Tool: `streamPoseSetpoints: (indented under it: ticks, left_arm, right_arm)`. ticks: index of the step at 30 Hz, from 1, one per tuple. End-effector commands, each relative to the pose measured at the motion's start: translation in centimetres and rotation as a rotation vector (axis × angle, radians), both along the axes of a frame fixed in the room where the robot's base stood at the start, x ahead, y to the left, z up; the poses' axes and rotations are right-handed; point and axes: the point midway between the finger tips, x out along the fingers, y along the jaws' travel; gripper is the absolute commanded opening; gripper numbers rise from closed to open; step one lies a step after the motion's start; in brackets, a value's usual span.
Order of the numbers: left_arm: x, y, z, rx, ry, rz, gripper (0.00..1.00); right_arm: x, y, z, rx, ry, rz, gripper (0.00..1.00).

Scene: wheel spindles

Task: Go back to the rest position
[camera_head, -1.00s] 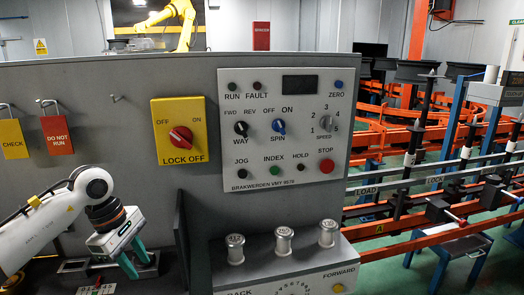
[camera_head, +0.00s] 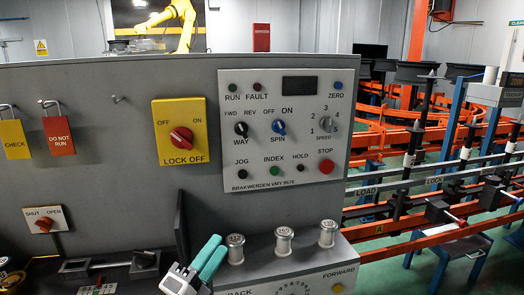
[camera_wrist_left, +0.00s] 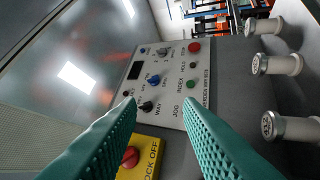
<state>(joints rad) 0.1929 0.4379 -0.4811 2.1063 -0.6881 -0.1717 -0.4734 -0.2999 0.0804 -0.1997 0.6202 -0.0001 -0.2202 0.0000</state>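My left gripper (camera_head: 214,246) has two teal fingers. It shows at the bottom middle of the head view, in front of the machine's lower panel and just left of the silver spools. Its fingers point up, with a gap between them and nothing in it. In the left wrist view the fingers (camera_wrist_left: 159,104) are apart and empty. Beyond them are the control panel (camera_wrist_left: 165,85) and the yellow lock-off plate (camera_wrist_left: 140,158). My right gripper is in neither view.
The control panel (camera_head: 283,135) and a yellow lock-off switch (camera_head: 180,132) are on the grey wall. Three silver spools (camera_head: 283,245) stand on a ledge right of my gripper. A shut/open switch (camera_head: 44,222) is at lower left. Orange rails (camera_head: 400,235) lie at right.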

Motion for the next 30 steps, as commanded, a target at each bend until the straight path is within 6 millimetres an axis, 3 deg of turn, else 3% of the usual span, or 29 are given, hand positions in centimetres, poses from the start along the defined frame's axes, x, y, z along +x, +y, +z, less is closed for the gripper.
streamPoseSetpoints:
  ticks: [5, 9, 12, 18, 25, 26, 30]
  left_arm:
    - [-1.6, 6.2, -8.7, -0.422, 0.515, 0.248, 0.33]
    - [-6.5, 9.6, -16.7, -0.702, 0.911, 0.458, 0.33]
    - [-10.8, 10.9, -21.1, -0.843, 1.138, 0.591, 0.33]
    - [-18.6, 11.5, -26.0, -1.007, 1.455, 0.796, 0.33]
    - [-26.4, 11.3, -28.4, -1.114, 1.726, 0.99, 0.33]
    - [-27.0, 11.3, -28.7, -1.121, 1.749, 1.01, 0.33]
    - [-25.6, 11.1, -31.8, -1.106, 1.749, 1.012, 0.33]
  right_arm:
    - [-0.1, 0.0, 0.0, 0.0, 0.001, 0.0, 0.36]
    - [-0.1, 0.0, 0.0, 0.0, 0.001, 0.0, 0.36]
    - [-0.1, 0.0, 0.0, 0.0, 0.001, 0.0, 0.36]
    - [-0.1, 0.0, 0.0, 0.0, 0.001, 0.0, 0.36]
    - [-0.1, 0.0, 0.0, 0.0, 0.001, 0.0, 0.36]
    - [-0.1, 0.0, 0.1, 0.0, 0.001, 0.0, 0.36]
    - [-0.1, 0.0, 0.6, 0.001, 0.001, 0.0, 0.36]
